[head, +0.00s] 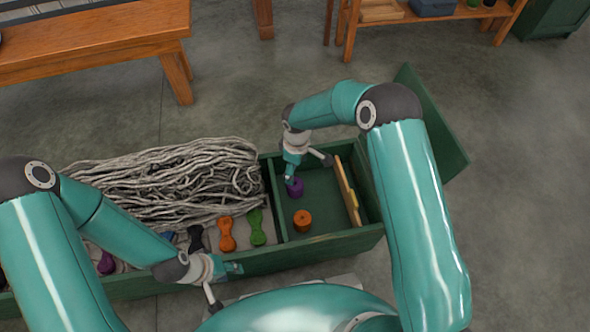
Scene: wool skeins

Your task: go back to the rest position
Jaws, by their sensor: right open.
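My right gripper (310,172) is open above the green chest's (320,250) right-hand compartment. One finger reaches down next to a purple skein (297,188); I cannot tell whether they touch. An orange skein (302,220) stands in the same compartment, nearer the front. My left gripper (227,288) looks open and empty, at the chest's front wall. Behind it, in the larger left compartment, lie an orange skein (227,235), a green skein (256,228) and a dark skein (196,238). Another purple skein (106,263) is partly hidden by my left arm.
A heap of grey yarn (180,180) fills the back of the left compartment. A wooden divider (347,190) stands in the right part of the chest. A green lid or panel (432,125) sticks up at its right end. Wooden benches (100,45) stand behind on open concrete floor.

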